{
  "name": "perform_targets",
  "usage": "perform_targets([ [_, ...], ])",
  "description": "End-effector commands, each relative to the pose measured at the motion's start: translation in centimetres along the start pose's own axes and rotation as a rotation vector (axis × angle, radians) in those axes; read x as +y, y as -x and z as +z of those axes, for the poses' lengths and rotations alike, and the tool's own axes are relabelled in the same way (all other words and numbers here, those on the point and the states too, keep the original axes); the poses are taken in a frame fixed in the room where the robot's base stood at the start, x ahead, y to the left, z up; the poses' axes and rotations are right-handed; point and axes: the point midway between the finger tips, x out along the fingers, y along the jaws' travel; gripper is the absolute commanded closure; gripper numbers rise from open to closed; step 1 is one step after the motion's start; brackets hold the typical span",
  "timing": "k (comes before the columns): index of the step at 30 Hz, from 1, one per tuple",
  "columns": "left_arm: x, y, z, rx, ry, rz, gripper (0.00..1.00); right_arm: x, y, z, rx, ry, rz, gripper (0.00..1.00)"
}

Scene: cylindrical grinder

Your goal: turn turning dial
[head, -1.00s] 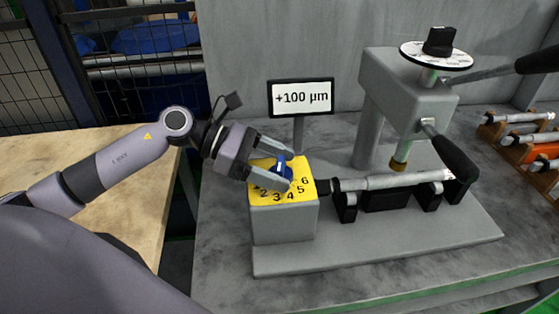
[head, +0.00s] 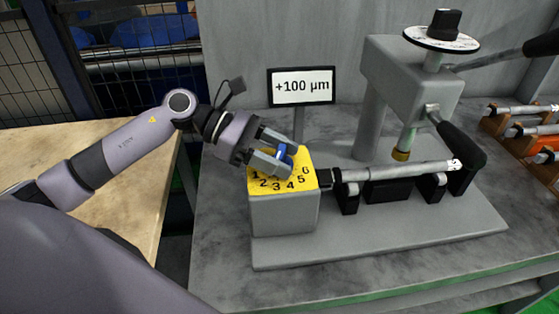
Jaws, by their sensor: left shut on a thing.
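The turning dial (head: 286,153) is a blue knob on top of a grey block with a yellow numbered face (head: 283,184). The numbers 1 to 6 show around the front of the face. My left gripper (head: 282,158) comes in from the left, above the yellow face, and is shut on the blue dial. Its fingers hide part of the dial and the back left of the face. My right gripper is not in view.
A display (head: 301,87) behind the block reads +100 µm. A metal shaft (head: 400,171) lies on black supports to the right, under a grey press (head: 410,80) with a black knob (head: 445,22) and handles. More shafts (head: 520,130) rest in a rack at far right.

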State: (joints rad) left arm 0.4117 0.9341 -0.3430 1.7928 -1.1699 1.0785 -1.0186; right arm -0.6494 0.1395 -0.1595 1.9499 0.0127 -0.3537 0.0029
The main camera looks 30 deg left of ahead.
Motion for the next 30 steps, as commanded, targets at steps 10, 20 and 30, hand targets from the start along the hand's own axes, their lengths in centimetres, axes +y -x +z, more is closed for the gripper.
perform_targets([
  [10,0.2,-0.2,-0.3,-0.003,-0.089,-0.202,0.75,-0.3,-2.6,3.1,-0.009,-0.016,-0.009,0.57],
  [20,0.1,-0.1,-0.1,-0.003,-0.149,-0.353,0.75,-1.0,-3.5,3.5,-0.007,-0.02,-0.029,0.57],
  [30,0.1,0.0,0.1,-0.002,-0.167,-0.398,0.75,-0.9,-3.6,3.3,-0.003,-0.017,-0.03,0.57],
])
